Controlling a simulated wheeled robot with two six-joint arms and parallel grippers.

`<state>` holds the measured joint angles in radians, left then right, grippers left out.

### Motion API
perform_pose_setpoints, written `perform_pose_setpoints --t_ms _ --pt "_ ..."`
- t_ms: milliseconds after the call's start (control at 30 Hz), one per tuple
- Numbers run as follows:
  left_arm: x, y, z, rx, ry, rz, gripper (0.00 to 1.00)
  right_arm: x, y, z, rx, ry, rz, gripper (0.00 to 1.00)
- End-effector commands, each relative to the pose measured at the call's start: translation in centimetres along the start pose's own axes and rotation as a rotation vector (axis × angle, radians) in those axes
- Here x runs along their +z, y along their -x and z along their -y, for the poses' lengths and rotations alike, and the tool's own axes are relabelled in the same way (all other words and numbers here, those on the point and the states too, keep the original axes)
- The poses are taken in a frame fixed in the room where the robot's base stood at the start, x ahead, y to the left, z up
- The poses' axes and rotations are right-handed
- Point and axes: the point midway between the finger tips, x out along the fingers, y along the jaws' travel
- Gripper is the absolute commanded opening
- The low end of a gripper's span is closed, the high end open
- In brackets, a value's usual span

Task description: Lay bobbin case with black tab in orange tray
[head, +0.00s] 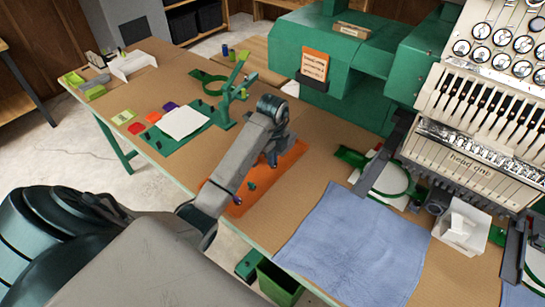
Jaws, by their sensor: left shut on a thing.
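The orange tray (287,162) lies flat on the worktable, partly covered by my left arm. My left gripper (271,159) points down over the far part of the tray. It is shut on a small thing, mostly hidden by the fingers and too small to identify. I cannot make out the bobbin case or its black tab for certain. A small green piece (251,185) and a small dark piece (237,199) are at the near part of the tray. My right gripper is not in view.
A blue cloth (350,245) lies right of the tray. The embroidery machine (470,155) stands behind it, with a green hoop (391,178) in front. A white box (463,226) is at the right. A green stand (222,115) and white sheet (183,122) are at the left.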

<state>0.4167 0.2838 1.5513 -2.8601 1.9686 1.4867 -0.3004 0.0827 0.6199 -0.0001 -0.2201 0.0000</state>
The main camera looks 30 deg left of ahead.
Motion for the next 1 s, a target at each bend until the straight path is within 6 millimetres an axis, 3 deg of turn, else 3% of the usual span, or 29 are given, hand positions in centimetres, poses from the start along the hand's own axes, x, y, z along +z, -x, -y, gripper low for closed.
perform_pose_setpoints --t_ms 433,500,567,1000 --pt "-0.01 -1.00 0.00 0.000 0.000 0.000 0.00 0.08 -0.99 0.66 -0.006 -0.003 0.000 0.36" --pt "-0.01 -0.86 0.00 0.000 0.000 0.000 0.19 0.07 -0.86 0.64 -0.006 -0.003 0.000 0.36" --pt "-0.01 -0.86 0.00 0.000 0.000 0.000 0.31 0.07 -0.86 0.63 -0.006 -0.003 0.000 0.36" --pt "0.01 -0.19 0.04 -0.002 0.000 0.000 0.32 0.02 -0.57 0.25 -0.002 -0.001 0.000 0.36"
